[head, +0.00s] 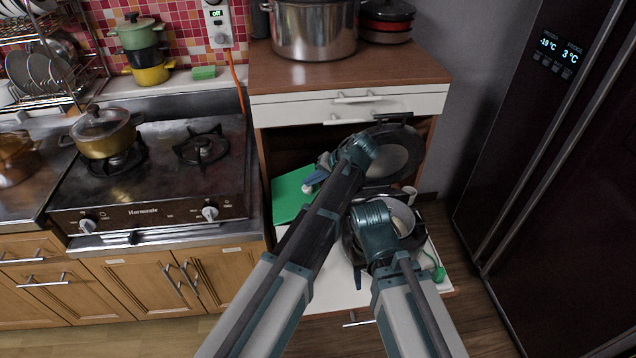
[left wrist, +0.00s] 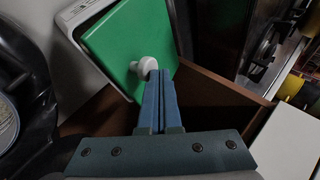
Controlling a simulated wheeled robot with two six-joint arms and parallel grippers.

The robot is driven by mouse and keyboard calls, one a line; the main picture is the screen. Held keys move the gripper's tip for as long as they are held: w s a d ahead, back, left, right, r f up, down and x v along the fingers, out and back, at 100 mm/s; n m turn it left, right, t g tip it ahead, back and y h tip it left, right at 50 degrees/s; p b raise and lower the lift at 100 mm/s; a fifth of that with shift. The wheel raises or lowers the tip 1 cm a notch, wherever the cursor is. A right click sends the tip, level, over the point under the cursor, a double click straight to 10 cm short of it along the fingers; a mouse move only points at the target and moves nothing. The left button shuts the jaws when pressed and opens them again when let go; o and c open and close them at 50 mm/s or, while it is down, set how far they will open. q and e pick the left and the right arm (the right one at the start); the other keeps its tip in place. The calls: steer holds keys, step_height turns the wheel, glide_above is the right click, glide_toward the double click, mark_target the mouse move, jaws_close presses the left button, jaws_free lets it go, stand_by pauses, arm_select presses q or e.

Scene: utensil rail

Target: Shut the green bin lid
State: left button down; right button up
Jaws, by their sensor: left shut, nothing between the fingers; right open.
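The green bin lid (head: 287,197) lies in the open cabinet below the counter, at the left side. It is a flat green panel with a white knob (head: 307,188). In the left wrist view the green lid (left wrist: 122,42) shows beside a white rim; I cannot tell whether it is fully seated. My left gripper (head: 311,181) is shut and empty, its tips right at the knob. The left wrist view shows the shut blue fingers (left wrist: 160,74) against or just beside the knob (left wrist: 147,66). My right gripper (head: 357,278) is open over the pulled-out drawer, partly hidden by its own wrist.
Dark pans (head: 408,150) fill the cabinet's right side, close to both arms. The white drawer (head: 330,290) sticks out below. A stove (head: 150,185) stands to the left and a dark fridge (head: 530,130) to the right. The wooden floor between cabinet and fridge is clear.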

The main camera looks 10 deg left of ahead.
arm_select(q)
steer(key=shift+w+d+f+b, duration=0.1)
steer(key=shift+d+f+b, duration=0.15)
steer(key=shift+f+b, duration=0.15)
steer(key=shift+w+d+f+b, duration=0.2)
steer(key=shift+d+f+b, duration=0.4)
steer(key=shift+f+b, duration=0.35)
steer(key=shift+w+d+f+b, duration=0.15)
steer(key=shift+d+f+b, duration=0.45)
steer(key=shift+f+b, duration=0.3)
steer(key=shift+r, duration=0.15)
arm_select(e)
steer(key=f, duration=0.4)
steer(key=shift+d+f, duration=0.2)
steer(key=shift+d, duration=0.1)
arm_select(q)
steer(key=shift+p, duration=0.3)
arm_select(e)
steer(key=shift+r, duration=0.1)
